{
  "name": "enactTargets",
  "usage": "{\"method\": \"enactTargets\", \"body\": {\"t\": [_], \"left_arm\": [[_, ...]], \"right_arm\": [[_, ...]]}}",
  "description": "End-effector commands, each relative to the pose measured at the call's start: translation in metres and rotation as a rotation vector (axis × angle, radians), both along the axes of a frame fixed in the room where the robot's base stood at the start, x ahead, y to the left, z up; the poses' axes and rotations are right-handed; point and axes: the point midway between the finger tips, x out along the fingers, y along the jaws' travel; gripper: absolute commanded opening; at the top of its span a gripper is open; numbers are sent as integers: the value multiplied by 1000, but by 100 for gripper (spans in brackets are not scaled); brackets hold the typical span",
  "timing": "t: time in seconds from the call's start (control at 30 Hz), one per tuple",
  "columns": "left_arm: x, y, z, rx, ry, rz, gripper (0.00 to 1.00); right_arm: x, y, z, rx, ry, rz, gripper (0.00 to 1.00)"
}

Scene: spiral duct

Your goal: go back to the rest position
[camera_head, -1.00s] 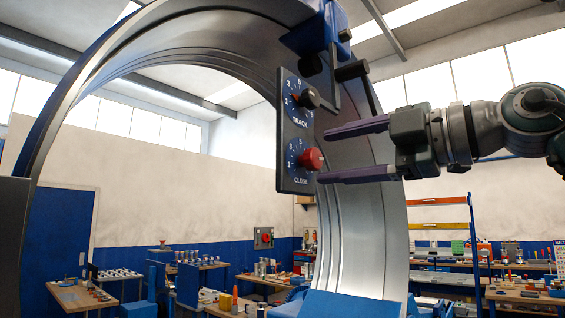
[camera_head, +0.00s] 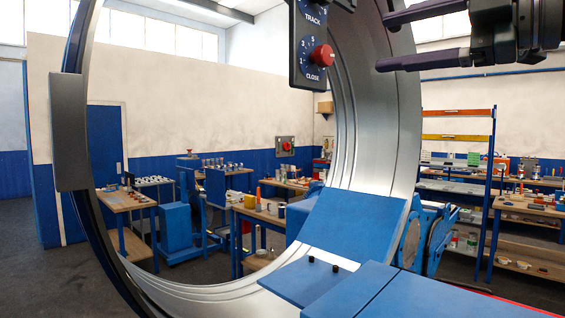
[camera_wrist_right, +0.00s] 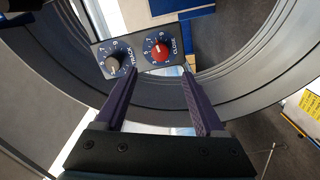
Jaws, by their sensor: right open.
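A dark control panel (camera_head: 306,72) hangs in front of the large metal ring at the top of the head view, partly cut off. Its red CLOSE knob (camera_head: 323,55) shows whole; the black TRACK knob is at the top edge. In the right wrist view the panel shows both knobs, black (camera_wrist_right: 112,65) and red (camera_wrist_right: 160,52), ahead of the fingertips. My right gripper (camera_head: 384,42) is open and empty, right of the panel with a gap between its fingertips and the red knob. Its two purple fingers also frame the right wrist view (camera_wrist_right: 160,75). My left gripper is out of view.
The large ring-shaped duct (camera_head: 365,120) fills the middle. A blue sloped block (camera_head: 355,225) and a blue machine bed (camera_head: 400,295) lie at its base. Behind stand workbenches (camera_head: 125,198) and a shelf rack (camera_head: 490,210). Grey floor shows at the lower left.

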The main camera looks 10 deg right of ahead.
Motion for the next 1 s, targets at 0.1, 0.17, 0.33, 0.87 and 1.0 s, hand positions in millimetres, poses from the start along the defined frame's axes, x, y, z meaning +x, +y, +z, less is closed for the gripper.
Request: {"method": "enactTargets", "body": {"t": [0.1,0.17,0.33,0.87,1.0], "left_arm": [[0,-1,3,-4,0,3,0],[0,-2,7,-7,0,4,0],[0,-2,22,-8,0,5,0],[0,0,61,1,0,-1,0],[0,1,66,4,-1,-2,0]], "right_arm": [[-4,11,2,42,-35,27,71],[-9,23,7,107,-83,55,71],[-33,33,21,482,-236,7,71],[-174,-44,-279,847,826,-1166,71],[-250,-15,-324,693,1183,-1233,71]]}}
